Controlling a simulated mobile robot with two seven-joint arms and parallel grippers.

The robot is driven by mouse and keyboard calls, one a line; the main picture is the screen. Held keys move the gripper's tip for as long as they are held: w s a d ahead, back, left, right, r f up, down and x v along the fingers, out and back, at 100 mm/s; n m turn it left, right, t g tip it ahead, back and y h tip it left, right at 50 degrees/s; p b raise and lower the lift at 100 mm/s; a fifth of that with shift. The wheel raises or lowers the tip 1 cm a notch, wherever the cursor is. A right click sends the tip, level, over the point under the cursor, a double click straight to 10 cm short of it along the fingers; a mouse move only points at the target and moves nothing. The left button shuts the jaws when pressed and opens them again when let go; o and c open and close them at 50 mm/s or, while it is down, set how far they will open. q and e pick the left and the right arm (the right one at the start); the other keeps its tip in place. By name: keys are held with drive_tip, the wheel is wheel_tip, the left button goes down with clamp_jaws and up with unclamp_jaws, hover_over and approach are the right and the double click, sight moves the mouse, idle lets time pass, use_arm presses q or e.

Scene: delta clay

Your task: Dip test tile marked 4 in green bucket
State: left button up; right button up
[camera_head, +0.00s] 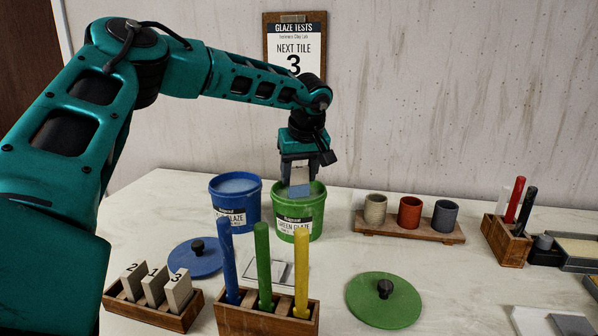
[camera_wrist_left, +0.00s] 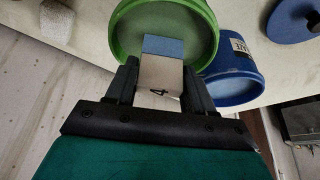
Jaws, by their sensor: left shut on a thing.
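My left gripper (camera_head: 299,172) is shut on the tile marked 4 (camera_wrist_left: 160,75), a pale tile with a blue band at its far end. In the head view the tile (camera_head: 299,189) hangs upright, blue end down, over the mouth of the green bucket (camera_head: 304,224), which is open and labelled green glaze. The wrist view shows the blue end within the outline of the green bucket (camera_wrist_left: 208,40). I cannot tell whether the tip is above the rim or just inside. My right gripper is not in view.
The open blue bucket (camera_head: 233,209) stands close left of the green one. In front are a tile rack (camera_head: 180,322) with tiles 2, 1 and 3, a wooden holder (camera_head: 262,319) with upright coloured sticks, and a blue lid (camera_head: 195,262) and green lid (camera_head: 383,303). A wall sign (camera_head: 294,50) reads "NEXT TILE 3".

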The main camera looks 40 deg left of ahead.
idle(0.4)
use_arm(q)
drive_tip(key=shift+f, duration=0.25)
drive_tip(key=shift+f, duration=0.2)
idle(0.7)
idle(0.5)
idle(0.6)
drive_tip(key=shift+r, duration=0.1)
drive_tip(key=shift+r+p, duration=2.1)
drive_tip(key=shift+r, duration=0.7)
